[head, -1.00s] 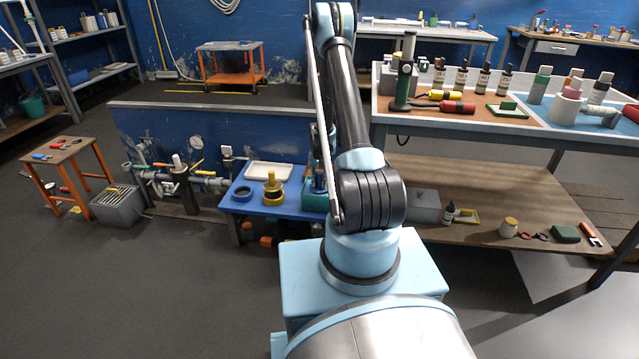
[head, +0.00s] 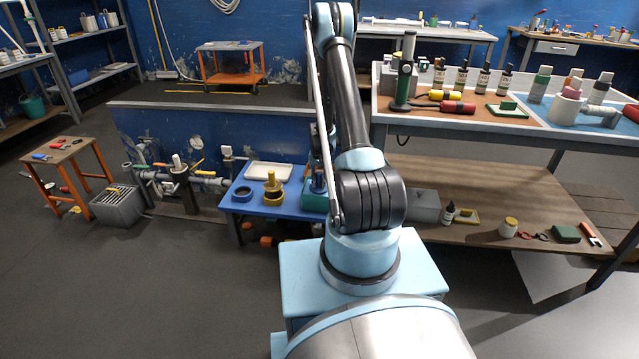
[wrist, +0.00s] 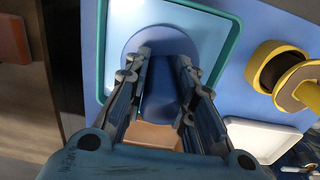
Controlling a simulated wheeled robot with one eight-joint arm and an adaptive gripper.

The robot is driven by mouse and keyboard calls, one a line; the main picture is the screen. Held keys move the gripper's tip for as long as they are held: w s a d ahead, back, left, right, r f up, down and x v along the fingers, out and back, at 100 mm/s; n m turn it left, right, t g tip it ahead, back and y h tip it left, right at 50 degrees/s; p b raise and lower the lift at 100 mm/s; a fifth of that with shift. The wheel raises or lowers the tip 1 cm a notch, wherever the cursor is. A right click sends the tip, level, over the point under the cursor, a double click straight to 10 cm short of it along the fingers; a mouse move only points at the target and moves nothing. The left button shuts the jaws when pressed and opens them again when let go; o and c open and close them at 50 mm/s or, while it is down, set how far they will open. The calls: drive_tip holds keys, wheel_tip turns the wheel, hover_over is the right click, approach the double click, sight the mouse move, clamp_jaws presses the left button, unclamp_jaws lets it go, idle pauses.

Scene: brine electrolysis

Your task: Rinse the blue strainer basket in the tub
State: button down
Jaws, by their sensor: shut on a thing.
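The blue strainer basket (wrist: 160,88) shows in the wrist view as a rounded blue shape with a blue part between my fingers. My gripper (wrist: 163,62) is shut on that part. The basket is over or in the tub (wrist: 103,50), which has a teal rim and a pale interior; I cannot tell how deep it sits. In the head view, the tub (head: 314,203) stands at the right end of the low blue table, partly hidden by my arm.
The low blue table (head: 232,205) also holds a yellow spool-like object (head: 273,188), a dark blue ring (head: 242,192) and a white tray (head: 268,172). Pipes and valves (head: 183,172) stand to its left. A tall workbench (head: 460,118) stands to the right. The floor at the front left is clear.

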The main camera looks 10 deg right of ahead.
idle(0.4)
drive_tip(key=shift+r, duration=6.25)
